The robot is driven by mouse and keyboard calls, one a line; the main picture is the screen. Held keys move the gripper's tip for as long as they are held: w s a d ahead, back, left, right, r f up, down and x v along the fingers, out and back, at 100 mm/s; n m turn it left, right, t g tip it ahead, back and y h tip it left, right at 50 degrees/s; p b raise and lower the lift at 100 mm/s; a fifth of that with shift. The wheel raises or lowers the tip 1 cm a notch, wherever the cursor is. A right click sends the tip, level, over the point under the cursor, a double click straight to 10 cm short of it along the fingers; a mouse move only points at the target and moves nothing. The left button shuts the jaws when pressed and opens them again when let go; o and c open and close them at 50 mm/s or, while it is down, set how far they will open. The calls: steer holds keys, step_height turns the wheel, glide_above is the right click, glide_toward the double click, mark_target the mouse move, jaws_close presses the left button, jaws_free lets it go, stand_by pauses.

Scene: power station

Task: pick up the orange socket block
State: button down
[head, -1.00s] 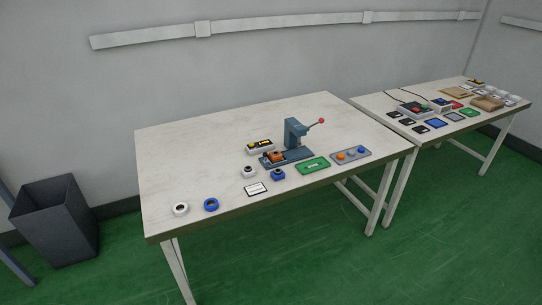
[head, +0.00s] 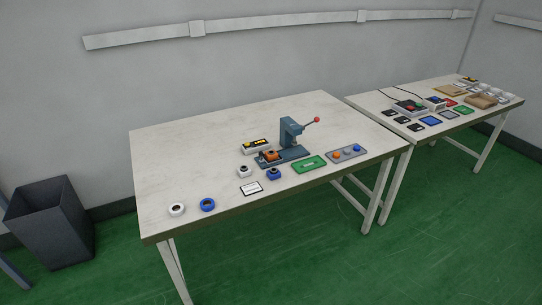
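The orange socket block (head: 269,155) sits at the left end of the base of a blue-grey lever press (head: 291,136) on the near table. It looks like a small orange block with a dark top, too small here to make out in detail. The press column and its red-knobbed lever stand just to the right of the block. My gripper is not in view, and nothing touches the block from above.
The table's left half is mostly clear. A bin (head: 50,222) stands left.

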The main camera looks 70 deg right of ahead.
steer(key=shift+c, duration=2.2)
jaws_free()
